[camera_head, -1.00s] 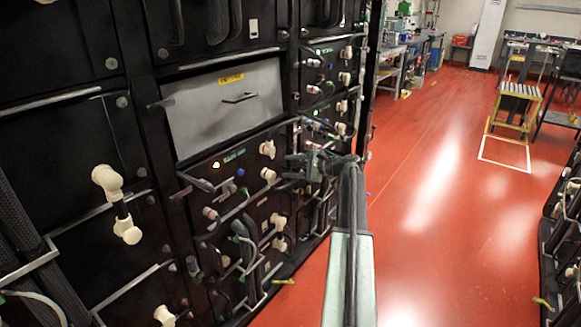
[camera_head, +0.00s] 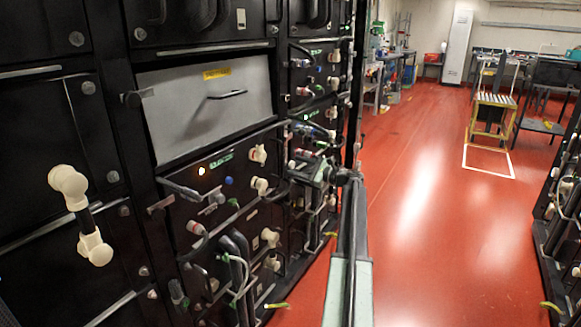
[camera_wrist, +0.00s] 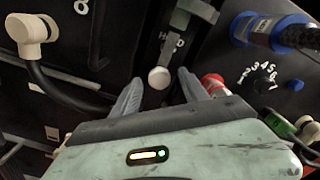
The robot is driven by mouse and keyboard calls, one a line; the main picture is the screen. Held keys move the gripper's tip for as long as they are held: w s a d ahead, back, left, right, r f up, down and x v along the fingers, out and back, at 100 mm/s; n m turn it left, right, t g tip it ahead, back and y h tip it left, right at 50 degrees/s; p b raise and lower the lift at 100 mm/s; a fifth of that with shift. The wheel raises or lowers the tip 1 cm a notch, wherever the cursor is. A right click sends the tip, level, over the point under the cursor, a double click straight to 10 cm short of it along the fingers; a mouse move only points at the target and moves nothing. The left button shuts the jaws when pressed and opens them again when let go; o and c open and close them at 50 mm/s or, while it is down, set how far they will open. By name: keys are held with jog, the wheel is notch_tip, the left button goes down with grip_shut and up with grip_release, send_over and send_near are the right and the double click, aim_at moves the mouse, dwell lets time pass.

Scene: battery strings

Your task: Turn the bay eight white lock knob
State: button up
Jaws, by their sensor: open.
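In the wrist view, a small round white knob (camera_wrist: 159,78) sits on a black panel. It lies straight ahead, between my gripper's (camera_wrist: 160,84) two grey fingers as seen there. The fingers are spread and hold nothing. I cannot tell whether they reach around the knob or stop short of it. No readable bay number marks this knob. In the head view, my gripper (camera_head: 312,172) is at the far end of my arm, close to the rack front. The arm hides part of the panel there. Several cream knobs show on the nearer panel, one being the upper knob (camera_head: 258,153).
In the wrist view, a red-ringed connector (camera_wrist: 214,85) is close to the right finger. A blue connector (camera_wrist: 268,30), numbered dial (camera_wrist: 265,76) and white elbow plug (camera_wrist: 28,30) are around. In the head view, the red floor (camera_head: 425,190) is clear; a yellow stand (camera_head: 492,118) is farther back.

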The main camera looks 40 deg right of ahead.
jog(key=x, duration=0.2)
jog(key=shift+w+a, duration=0.15)
jog(key=shift+w, duration=0.1)
grip_shut()
jog(key=shift+a, duration=0.1)
